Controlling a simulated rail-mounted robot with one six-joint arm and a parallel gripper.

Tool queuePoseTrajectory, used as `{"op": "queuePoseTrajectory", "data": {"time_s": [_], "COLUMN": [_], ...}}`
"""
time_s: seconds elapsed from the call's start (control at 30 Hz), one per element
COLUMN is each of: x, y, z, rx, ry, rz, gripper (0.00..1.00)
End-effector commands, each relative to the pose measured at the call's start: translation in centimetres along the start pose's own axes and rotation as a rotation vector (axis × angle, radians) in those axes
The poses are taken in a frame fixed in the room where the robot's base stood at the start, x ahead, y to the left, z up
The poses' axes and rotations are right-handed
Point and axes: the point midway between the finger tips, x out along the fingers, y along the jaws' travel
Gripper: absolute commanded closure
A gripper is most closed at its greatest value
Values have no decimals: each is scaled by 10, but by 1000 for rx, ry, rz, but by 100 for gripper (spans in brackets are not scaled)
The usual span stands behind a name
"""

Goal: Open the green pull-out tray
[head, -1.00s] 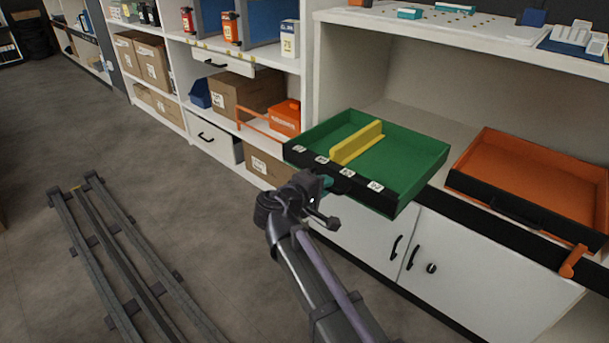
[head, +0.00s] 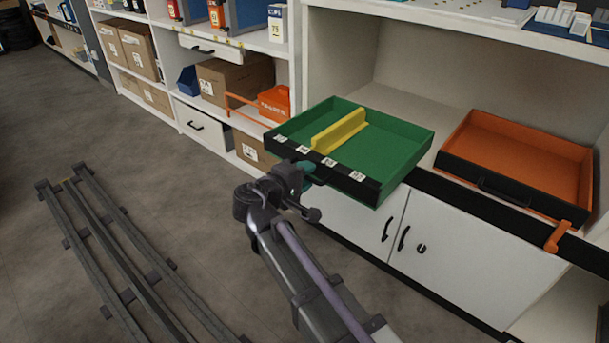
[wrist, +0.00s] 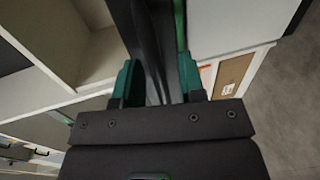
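The green pull-out tray (head: 400,148) sticks well out over the front of the white cabinet in the head view. It has a black front strip with white labels and a yellow divider (head: 339,131) inside. My gripper (head: 303,176) is at the tray's front, at the black handle, which it partly hides. In the wrist view, the green-tipped fingers (wrist: 158,82) stand on either side of a dark bar, which looks like the tray's handle (wrist: 152,50). They appear shut on it, though the contact itself is hard to see.
An orange tray (head: 530,160) sits to the right in the same cabinet. White doors (head: 420,235) with black handles are below. Shelves with cartons (head: 235,82) and an orange box (head: 273,103) stand to the left. Floor rails (head: 120,265) lie at left; the floor between is clear.

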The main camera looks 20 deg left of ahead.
Motion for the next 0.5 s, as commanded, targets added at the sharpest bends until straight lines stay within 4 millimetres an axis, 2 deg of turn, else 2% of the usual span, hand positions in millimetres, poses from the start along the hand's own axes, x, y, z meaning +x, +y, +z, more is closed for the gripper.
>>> {"op": "queuePoseTrajectory", "data": {"time_s": [0.17,0.27,0.5], "x": [-1,-12,-70], "y": [0,1,3], "z": [0,0,0], "rx": [0,0,-1], "ry": [0,3,4], "rz": [0,0,0], "gripper": [63,63,63]}}
